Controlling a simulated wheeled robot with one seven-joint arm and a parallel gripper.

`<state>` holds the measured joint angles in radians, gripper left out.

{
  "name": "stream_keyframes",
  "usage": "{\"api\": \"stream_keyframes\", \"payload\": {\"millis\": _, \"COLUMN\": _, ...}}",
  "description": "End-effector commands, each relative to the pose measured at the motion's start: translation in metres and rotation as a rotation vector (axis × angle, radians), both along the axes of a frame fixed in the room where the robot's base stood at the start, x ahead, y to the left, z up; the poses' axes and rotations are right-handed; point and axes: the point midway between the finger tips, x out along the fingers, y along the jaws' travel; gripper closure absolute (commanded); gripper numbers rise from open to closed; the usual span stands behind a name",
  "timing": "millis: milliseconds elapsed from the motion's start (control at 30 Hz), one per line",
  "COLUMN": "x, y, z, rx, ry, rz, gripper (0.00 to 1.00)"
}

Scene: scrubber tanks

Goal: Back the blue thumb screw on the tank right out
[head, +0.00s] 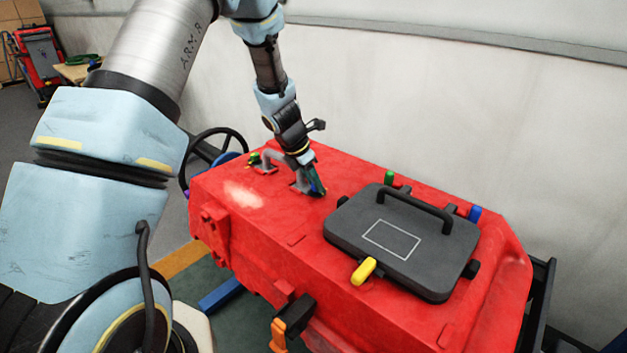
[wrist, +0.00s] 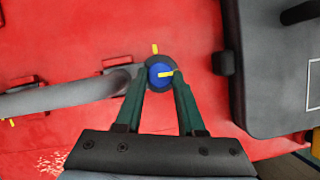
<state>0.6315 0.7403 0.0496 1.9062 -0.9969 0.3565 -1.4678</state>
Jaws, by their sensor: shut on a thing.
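The blue thumb screw (wrist: 160,75) shows in the wrist view, with a yellow mark on its top and a dark collar around it. A second yellow mark lies on the red tank surface just above it. My gripper (wrist: 161,82) has its two green fingers closed on either side of the screw. In the head view my gripper (head: 315,186) points down at the top of the red tank (head: 290,235), and its fingers mostly hide the screw. I cannot tell from these frames how far the screw stands out.
A grey pipe (wrist: 65,97) runs left from beside the screw. A dark lid (head: 400,240) with a handle, a yellow latch (head: 363,271), a green latch (head: 389,178) and a blue latch (head: 475,213) is to the right. A steering wheel (head: 212,135) stands behind at left.

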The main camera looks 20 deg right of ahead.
Motion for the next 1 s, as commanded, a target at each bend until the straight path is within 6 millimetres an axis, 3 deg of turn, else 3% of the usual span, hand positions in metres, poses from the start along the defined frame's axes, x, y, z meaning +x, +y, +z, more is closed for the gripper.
{"api": "stream_keyframes", "payload": {"millis": 467, "x": -0.0027, "y": 0.0023, "z": -0.0045, "rx": 0.005, "ry": 0.008, "rz": 0.013, "gripper": 1.00}}
{"api": "stream_keyframes", "payload": {"millis": 500, "x": -0.0026, "y": 0.0022, "z": -0.0046, "rx": 0.006, "ry": 0.007, "rz": 0.012, "gripper": 0.59}}
{"api": "stream_keyframes", "payload": {"millis": 733, "x": -0.0014, "y": 0.0010, "z": -0.0024, "rx": 0.002, "ry": 0.004, "rz": 0.011, "gripper": 0.33}}
{"api": "stream_keyframes", "payload": {"millis": 1000, "x": -0.0007, "y": 0.0005, "z": -0.0002, "rx": 0.001, "ry": 0.002, "rz": 0.012, "gripper": 0.31}}
